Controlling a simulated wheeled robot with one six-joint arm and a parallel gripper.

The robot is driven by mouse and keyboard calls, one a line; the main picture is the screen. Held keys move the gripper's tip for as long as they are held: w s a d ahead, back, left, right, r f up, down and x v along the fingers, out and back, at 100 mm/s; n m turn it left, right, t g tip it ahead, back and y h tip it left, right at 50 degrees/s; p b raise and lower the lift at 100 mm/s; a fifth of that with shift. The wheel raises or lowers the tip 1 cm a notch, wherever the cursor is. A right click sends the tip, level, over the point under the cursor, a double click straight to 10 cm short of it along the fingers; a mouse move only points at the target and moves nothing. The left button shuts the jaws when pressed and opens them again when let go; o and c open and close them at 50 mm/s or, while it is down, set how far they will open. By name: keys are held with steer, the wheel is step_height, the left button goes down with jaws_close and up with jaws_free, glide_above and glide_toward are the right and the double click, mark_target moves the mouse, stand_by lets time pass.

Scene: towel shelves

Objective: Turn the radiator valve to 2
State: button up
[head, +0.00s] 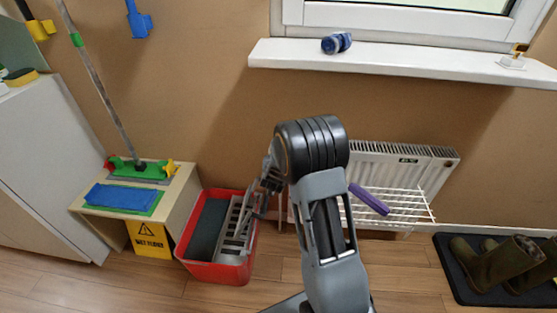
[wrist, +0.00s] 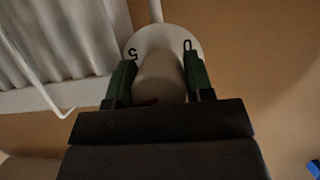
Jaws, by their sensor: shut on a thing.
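The radiator valve's pale rounded knob (wrist: 160,78) is in the middle of the wrist view, in front of a round white dial (wrist: 160,37). A 5 shows at the dial's left and a 0 at its right; other numbers are hidden. My gripper (wrist: 161,65) is shut on the knob, one green finger on each side. A small dark red mark shows low on the knob, partly hidden by my gripper. I cannot tell which number the knob is set to. In the head view the white radiator (head: 385,160) is behind my arm, and the valve cannot be made out.
A white wire rack (head: 410,207) with a purple item (head: 369,199) hangs on the radiator's front. A red bucket (head: 215,271) stands at the left. Boots (head: 497,268) on a dark mat (head: 452,262) are at the right. A windowsill (head: 415,62) juts out above.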

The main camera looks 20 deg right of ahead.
steer(key=shift+r+n+p, duration=0.15)
steer(key=shift+n+p, duration=0.15)
steer(key=shift+p, duration=0.3)
steer(key=shift+a+r+h+p, duration=0.1)
steer(key=shift+h+p, duration=0.2)
steer(key=shift+p, duration=0.1)
steer(key=n+p, duration=0.1)
steer(key=p, duration=0.2)
steer(key=shift+n+g+h, duration=0.3)
steer(key=shift+n+h, duration=0.1)
steer(key=n+h+p, duration=0.2)
steer(key=n+p, duration=0.1)
steer(key=p, duration=0.1)
steer(key=shift+n+g+h, duration=0.3)
steer(key=shift+n+g, duration=0.1)
steer(key=n+h+p, duration=0.1)
steer(key=n+h, duration=0.1)
steer(key=n, duration=0.2)
steer(key=shift+f, duration=0.2)
steer(key=n+h, duration=0.1)
steer(key=n, duration=0.1)
steer(key=n+t+h, duration=0.1)
steer(key=n, duration=0.2)
steer(key=shift+r, duration=0.1)
steer(key=shift+t, duration=0.3)
steer(key=o, duration=0.6)
